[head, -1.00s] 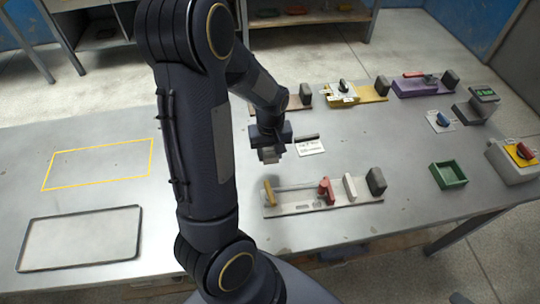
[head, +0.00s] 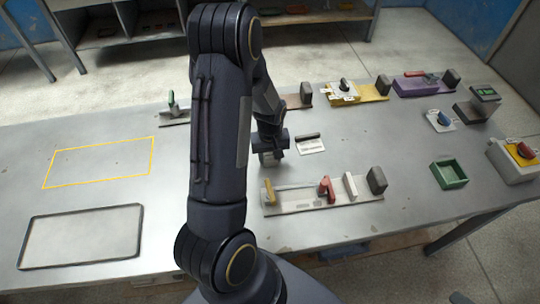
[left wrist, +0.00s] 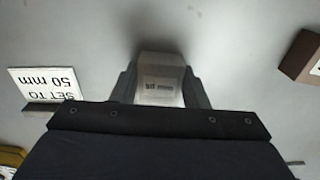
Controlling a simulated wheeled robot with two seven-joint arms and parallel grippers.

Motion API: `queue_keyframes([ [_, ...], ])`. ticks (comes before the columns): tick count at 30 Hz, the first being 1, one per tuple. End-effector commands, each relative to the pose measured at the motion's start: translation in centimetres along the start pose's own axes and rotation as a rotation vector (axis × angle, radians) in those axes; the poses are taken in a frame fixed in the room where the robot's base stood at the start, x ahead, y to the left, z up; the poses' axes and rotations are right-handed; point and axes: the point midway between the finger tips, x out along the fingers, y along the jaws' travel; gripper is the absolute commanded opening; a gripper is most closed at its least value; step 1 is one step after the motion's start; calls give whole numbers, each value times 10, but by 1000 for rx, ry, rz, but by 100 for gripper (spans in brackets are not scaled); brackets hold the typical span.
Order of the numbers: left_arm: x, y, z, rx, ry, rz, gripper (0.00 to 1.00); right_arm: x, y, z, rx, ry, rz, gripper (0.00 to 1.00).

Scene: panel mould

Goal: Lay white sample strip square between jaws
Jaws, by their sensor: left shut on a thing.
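My left gripper (head: 270,158) is low over the table, left of the white card and behind the front fixture. In the left wrist view its fingers (left wrist: 160,92) are shut on a pale block (left wrist: 160,78) with a small printed mark. I cannot tell whether this is the white sample strip. The front fixture (head: 290,208) has a pale base, a yellow handle (head: 269,192), a red clamp (head: 327,190), an upright white piece (head: 350,187) and a dark end block (head: 376,180). The held block is apart from the fixture. My right gripper is not in view.
A white card (head: 311,146) reading "SET TO 50 mm" stands near the gripper. Yellow (head: 370,93) and purple (head: 415,87) fixtures stand behind. A green tray (head: 462,175) is right. A yellow outline and a dark-rimmed tray (head: 80,240) lie on the clear left side.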

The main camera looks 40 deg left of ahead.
Motion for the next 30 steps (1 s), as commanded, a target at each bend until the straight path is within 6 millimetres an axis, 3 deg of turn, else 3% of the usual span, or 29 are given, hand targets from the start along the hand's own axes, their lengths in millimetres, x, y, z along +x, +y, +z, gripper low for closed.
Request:
queue_keyframes([
  [1, 2, 0, 0, 0, 0, 0, 42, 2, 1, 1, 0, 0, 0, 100],
  [6, 1, 0, 0, 0, 0, 0, 62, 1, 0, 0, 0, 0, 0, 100],
  [17, -6, 0, 0, 0, 1, 0, 62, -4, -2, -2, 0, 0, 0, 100],
  [20, -18, 1, -1, 0, 4, 3, 62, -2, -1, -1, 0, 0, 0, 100],
  [30, -91, 1, -1, 1, 4, 4, 62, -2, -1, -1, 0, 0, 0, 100],
])
